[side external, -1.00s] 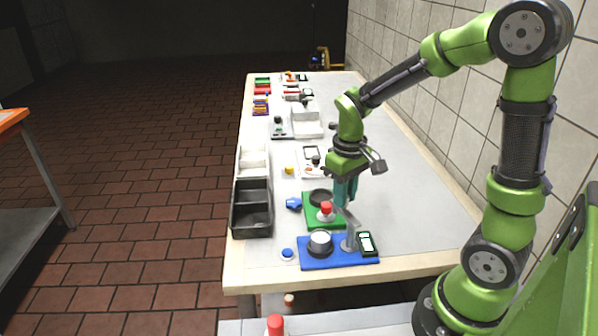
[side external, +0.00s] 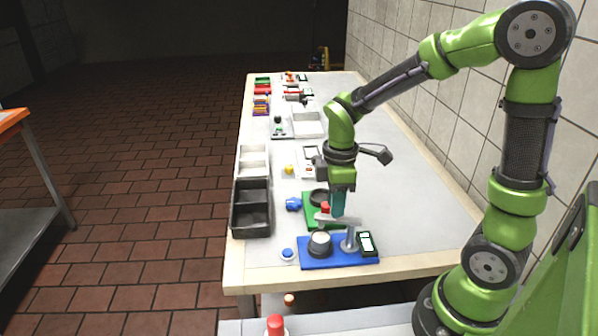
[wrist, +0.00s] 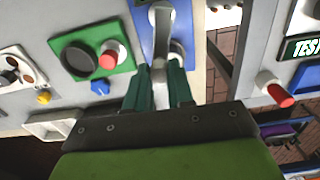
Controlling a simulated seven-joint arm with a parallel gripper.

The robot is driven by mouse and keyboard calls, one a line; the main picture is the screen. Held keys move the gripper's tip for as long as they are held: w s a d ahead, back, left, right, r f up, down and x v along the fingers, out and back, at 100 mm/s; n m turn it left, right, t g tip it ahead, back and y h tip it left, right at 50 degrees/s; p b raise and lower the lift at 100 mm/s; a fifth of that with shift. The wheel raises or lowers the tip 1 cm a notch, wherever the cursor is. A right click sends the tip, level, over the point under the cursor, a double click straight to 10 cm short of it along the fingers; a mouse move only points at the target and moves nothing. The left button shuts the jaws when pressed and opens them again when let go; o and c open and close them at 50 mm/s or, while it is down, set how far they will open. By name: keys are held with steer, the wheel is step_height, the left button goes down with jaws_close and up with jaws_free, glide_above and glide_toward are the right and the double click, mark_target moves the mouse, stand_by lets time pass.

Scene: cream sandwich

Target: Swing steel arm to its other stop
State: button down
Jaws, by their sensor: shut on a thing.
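The steel arm (side external: 342,220) stands on a post on the blue board (side external: 310,263), and its bar reaches toward the green board. In the wrist view the steel arm (wrist: 162,18) runs down between my fingers. My gripper (side external: 337,213) is shut on the bar above the boards, with its teal fingers on either side; it also shows in the wrist view (wrist: 160,82). The far end of the bar is partly hidden by the fingers. A round dark-based cup with a pale top (side external: 320,241) sits on the blue board, left of the post.
The green board (side external: 309,206) with a red button (side external: 325,208) and black dish lies just behind the blue one. A handheld display (side external: 367,243) is at the right. A black tray (side external: 237,207) stands at the left. The tabletop to the right is clear.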

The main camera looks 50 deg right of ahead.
steer(key=shift+s+a+n, duration=0.15)
steer(key=shift+a+n, duration=0.1)
steer(key=shift+n, duration=0.5)
steer(key=shift+s+a+n, duration=0.15)
steer(key=shift+a+n, duration=0.05)
steer(key=shift+n, duration=0.55)
steer(key=c, duration=1)
jaws_free()
steer(key=shift+r, duration=0.1)
step_height(320, 180, up, 17)
steer(key=shift+f, duration=0.15)
